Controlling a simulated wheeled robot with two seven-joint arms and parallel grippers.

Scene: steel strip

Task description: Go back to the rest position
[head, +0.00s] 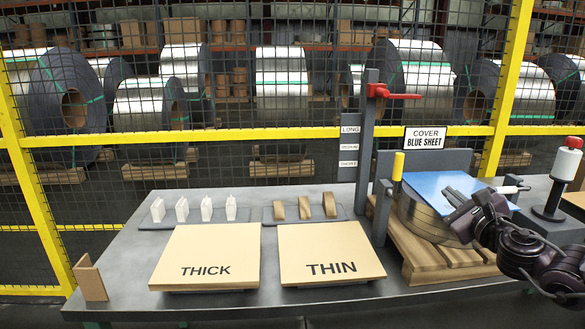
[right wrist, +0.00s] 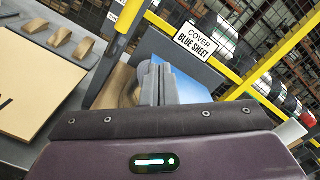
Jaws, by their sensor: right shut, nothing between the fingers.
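My right gripper (head: 455,197) is shut and empty. In the head view it comes in from the right and shows in front of the blue sheet (head: 430,184), which lies on top of a steel coil (head: 421,218) on a wooden pallet (head: 415,258). In the right wrist view the shut fingers (right wrist: 158,84) point toward the blue sheet (right wrist: 190,88) and cover part of it. I cannot tell whether the fingertips touch the sheet. My left gripper is not in view.
The grey table (head: 120,255) holds boards marked THICK (head: 205,248) and THIN (head: 325,240). Behind them stand several white and brown pieces. A post with a red lever (head: 390,94) rises beside the pallet. A red-topped stand (head: 560,180) is at right. A yellow-framed fence (head: 250,134) closes the back.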

